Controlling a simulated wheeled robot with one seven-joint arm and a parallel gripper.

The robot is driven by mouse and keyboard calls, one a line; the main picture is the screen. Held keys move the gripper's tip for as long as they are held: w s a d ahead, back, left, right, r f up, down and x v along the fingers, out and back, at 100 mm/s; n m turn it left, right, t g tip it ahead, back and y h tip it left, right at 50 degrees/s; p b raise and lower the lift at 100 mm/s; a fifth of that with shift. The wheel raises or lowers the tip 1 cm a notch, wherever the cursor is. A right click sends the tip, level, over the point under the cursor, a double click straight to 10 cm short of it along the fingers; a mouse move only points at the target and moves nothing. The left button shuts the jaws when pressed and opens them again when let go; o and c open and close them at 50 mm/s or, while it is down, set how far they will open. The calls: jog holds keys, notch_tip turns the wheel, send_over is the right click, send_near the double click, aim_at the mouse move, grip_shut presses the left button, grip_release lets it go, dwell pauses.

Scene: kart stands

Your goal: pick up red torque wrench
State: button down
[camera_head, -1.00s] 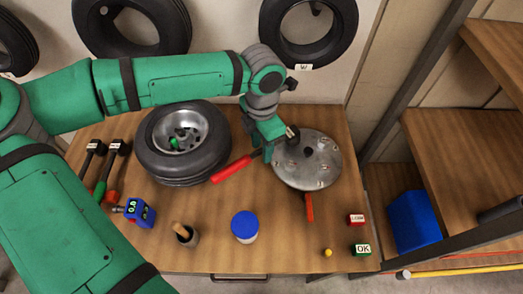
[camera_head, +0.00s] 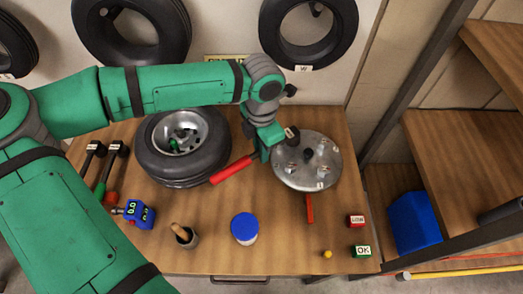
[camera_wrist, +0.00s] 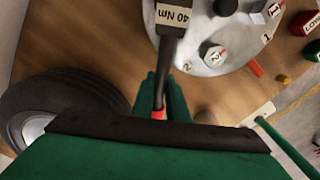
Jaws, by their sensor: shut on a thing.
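The red torque wrench has a red handle (camera_head: 231,170) and a dark shaft and head. In the wrist view its black head with a "40 Nm" label (camera_wrist: 173,16) is at the top, beside the metal plate. My gripper (camera_head: 263,149) is shut around the wrench's shaft, between the red handle and the head. In the wrist view the green fingers (camera_wrist: 162,92) stand on both sides of the shaft. Only a small piece of red shows there; the rest of the handle is hidden behind my gripper. I cannot tell how far the wrench is above the table.
A round metal plate with studs (camera_head: 322,178) is right of my gripper; a tyre (camera_head: 185,168) is left. Other wrenches (camera_head: 101,188) lie far left.

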jog(key=shift+w+r, duration=0.1)
jog(key=shift+r, duration=0.45)
jog(key=s+d+r, duration=0.1)
jog(key=s+r, duration=1)
jog(key=s, duration=0.3)
jog(key=shift+r, duration=0.3)
